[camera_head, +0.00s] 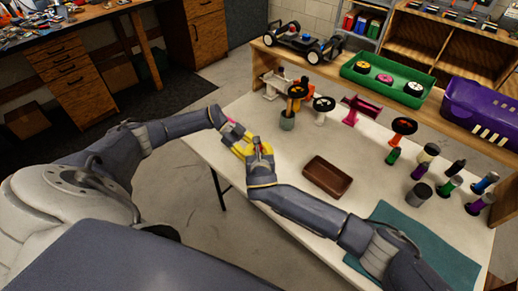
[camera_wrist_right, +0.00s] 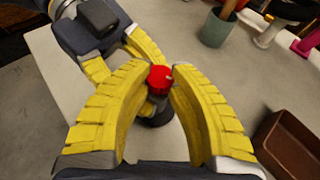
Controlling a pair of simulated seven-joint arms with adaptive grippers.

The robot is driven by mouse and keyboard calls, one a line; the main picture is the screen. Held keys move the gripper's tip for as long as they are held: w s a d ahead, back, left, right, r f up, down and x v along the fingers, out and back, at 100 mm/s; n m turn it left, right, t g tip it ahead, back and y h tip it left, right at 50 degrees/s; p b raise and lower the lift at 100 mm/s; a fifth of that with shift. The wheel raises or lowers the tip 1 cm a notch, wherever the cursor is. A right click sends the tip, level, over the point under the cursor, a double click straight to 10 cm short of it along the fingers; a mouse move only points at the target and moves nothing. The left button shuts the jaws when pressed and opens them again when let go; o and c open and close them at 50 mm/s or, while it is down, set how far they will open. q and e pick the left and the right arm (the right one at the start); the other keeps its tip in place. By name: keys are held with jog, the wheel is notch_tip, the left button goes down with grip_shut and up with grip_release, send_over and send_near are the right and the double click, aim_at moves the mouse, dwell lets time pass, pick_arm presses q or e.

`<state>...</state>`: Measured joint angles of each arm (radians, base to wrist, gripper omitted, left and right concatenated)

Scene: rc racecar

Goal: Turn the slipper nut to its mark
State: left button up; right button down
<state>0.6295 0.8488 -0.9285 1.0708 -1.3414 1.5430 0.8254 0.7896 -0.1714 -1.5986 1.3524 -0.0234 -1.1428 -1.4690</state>
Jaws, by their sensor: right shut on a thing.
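A red slipper nut (camera_wrist_right: 160,79) with a small pale mark on its side shows between the fingertips of my right gripper (camera_wrist_right: 161,84) in the right wrist view. The right gripper is shut on it. My left gripper (camera_head: 240,149) comes in from the left and meets the right gripper (camera_head: 259,147) over the table's left edge. The left fingers reach toward the dark part, but their tips are hidden, so their hold is unclear. The matching mark cannot be made out.
A brown tray (camera_head: 327,178) lies right of the grippers on the white table. A grey cup (camera_head: 287,121) stands behind them. Several bottles stand at the right, by a teal mat (camera_head: 447,262). A wooden shelf at the back holds a car (camera_head: 303,41) and a green tray (camera_head: 391,95).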

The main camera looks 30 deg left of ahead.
jog(key=shift+w+m+t+h, duration=0.1)
jog(key=shift+m+t+h, duration=0.4)
jog(key=shift+m+h, duration=0.55)
jog(key=shift+d, duration=0.15)
jog(key=c, duration=1.1)
grip_release()
jog(key=shift+o, duration=0.2)
jog(key=shift+s, duration=0.25)
jog(key=shift+s+r, duration=0.2)
jog(key=shift+s, duration=0.3)
jog(key=v, duration=0.6)
jog(key=shift+d+r, duration=0.2)
jog(key=shift+d, duration=0.05)
jog(key=shift+s, duration=0.15)
